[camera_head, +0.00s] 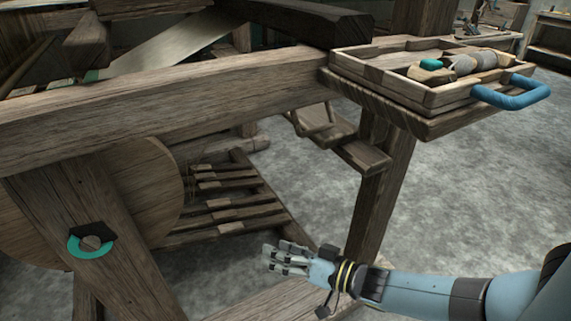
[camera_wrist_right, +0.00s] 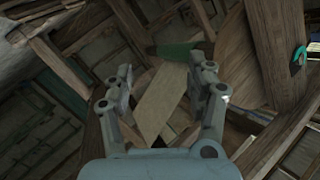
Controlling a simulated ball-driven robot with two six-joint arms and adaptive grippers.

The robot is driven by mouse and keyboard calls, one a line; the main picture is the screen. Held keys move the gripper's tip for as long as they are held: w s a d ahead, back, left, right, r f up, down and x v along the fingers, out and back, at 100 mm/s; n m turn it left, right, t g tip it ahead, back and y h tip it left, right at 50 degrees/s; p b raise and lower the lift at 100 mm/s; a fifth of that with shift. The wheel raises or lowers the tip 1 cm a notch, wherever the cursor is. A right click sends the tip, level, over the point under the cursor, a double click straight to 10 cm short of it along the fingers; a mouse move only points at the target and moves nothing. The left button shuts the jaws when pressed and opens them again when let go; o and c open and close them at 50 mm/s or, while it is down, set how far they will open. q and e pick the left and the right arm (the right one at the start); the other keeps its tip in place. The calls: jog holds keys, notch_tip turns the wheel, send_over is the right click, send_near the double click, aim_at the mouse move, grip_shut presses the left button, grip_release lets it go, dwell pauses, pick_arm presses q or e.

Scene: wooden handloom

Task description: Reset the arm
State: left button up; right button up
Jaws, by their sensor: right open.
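My right arm comes in from the lower right in the head view. Its right gripper (camera_head: 287,259) is held in front of the loom, left of a wooden leg and above the floor. In the right wrist view the right gripper (camera_wrist_right: 160,90) has its two fingers apart, with nothing between them. The wooden handloom (camera_head: 160,95) fills the left and middle of the head view. My left gripper is not in view.
A wooden tray (camera_head: 440,97) with a blue handle (camera_head: 512,92) and several rolls sits at the upper right. A teal ring (camera_head: 91,246) is on a loom post at left. Wooden treadles (camera_head: 235,197) lie low behind my right gripper. Grey floor (camera_head: 490,190) is clear at right.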

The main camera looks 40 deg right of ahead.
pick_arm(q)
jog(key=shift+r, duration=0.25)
pick_arm(e)
jog(key=shift+s+f+h, duration=0.4)
jog(key=shift+s+f, duration=0.05)
jog(key=shift+s, duration=0.05)
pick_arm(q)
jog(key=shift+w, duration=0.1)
